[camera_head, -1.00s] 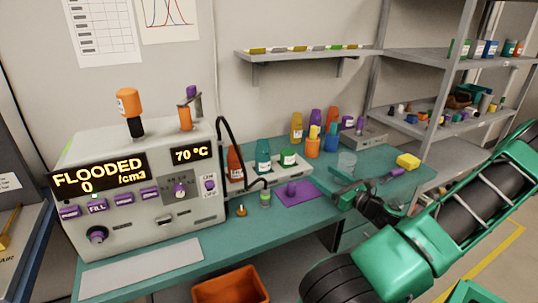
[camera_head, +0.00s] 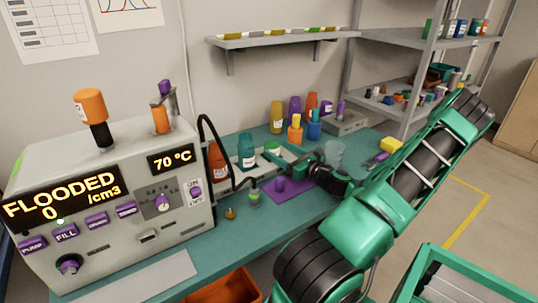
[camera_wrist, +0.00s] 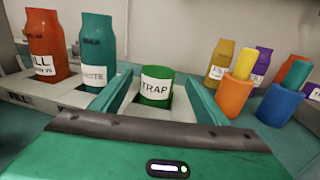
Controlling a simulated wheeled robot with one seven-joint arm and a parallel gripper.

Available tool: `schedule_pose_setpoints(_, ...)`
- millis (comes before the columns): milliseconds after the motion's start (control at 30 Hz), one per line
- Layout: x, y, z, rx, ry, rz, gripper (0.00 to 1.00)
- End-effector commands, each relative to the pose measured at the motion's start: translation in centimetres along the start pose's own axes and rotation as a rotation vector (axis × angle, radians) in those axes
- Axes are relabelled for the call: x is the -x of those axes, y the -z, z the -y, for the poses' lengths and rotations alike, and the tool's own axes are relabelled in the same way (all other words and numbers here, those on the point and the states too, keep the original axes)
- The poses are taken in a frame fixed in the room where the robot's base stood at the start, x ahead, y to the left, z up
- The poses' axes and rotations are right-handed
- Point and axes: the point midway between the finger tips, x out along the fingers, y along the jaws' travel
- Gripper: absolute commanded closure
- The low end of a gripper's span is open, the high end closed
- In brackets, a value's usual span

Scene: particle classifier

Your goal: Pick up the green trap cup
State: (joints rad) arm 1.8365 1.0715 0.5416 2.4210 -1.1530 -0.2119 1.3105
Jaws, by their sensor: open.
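The green trap cup (camera_wrist: 157,88) carries a white TRAP label and stands upright on a pale tray on the bench. It also shows in the head view (camera_head: 272,147), partly hidden by my gripper. My gripper (camera_wrist: 157,76) is open, with one finger on each side of the cup in the wrist view. I cannot tell whether the fingers touch it. In the head view my gripper (camera_head: 292,160) is close to the cup, in front and to the right of it.
A teal bottle (camera_wrist: 97,48) and an orange-red FILL bottle (camera_wrist: 46,45) stand left of the cup. An orange bottle (camera_wrist: 236,92) and a blue bottle (camera_wrist: 280,103) stand to the right. A purple mat (camera_head: 298,194) lies in front. The classifier machine (camera_head: 110,170) fills the left side.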

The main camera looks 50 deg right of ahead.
Motion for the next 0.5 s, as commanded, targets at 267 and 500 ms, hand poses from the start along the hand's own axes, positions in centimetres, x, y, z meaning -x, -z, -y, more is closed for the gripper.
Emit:
schedule_pose_setpoints(267, -3.6, 0.3, -0.5, 0.000, -0.002, 0.001, 0.32)
schedule_pose_setpoints(500, -5.0, 0.3, -0.4, 0.000, 0.001, 0.000, 0.32)
